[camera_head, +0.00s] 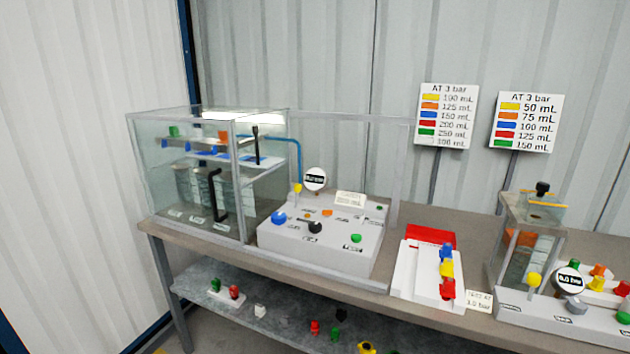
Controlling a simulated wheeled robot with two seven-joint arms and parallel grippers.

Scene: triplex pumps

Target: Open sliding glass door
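A clear glass cabinet (133,150) with grey metal edges stands at the left end of the bench. Its glass door pane (185,185) carries a black vertical handle (216,195) near the upright grey post. The pane appears to cover the cabinet's front, but its transparency makes its exact edges hard to tell. A second black upright part (255,145) shows right of the post. Small coloured pieces and several grey containers show through the glass. Neither gripper is in view.
A grey control box (325,255) with knobs and a gauge stands right of the cabinet. A red-and-white tray (412,275) and a second pump unit (560,325) are farther right. A lower shelf (280,310) holds loose coloured pieces. Two signs (446,117) stand behind.

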